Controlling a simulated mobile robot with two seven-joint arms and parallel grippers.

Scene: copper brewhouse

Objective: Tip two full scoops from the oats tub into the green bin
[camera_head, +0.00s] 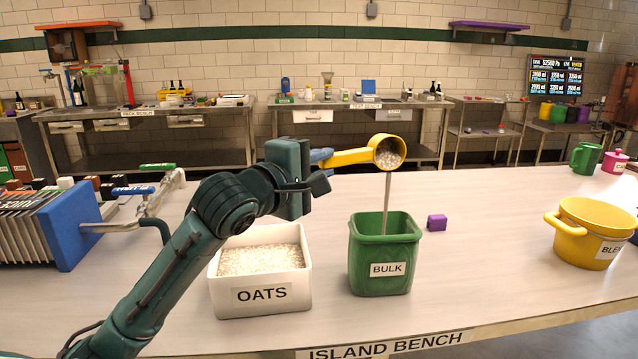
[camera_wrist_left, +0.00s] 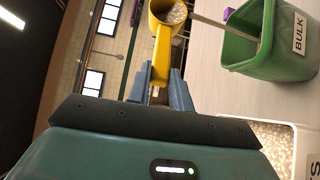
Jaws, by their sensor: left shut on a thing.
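My left gripper (camera_head: 322,157) is shut on the handle of a yellow scoop (camera_head: 350,157); blue fingers clasp it in the wrist view (camera_wrist_left: 161,78). The scoop is above the green bin (camera_head: 372,252) labelled BULK, tilted with its mouth towards the head camera. Pale oats (camera_head: 387,156) show in its cup. A thin pale column (camera_head: 386,200), like a stream of oats, runs from the scoop's lip into the bin. The bin's contents are hidden. The white oats tub (camera_head: 262,293) stands left of the bin, with oats inside. My right gripper is not in view.
A small purple block (camera_head: 437,222) lies right of the bin. A yellow pot (camera_head: 592,235) stands further right, with a green mug (camera_head: 586,158) behind it. A blue-ended plate rack (camera_head: 68,225) is at the left. The bench between bin and pot is mostly clear.

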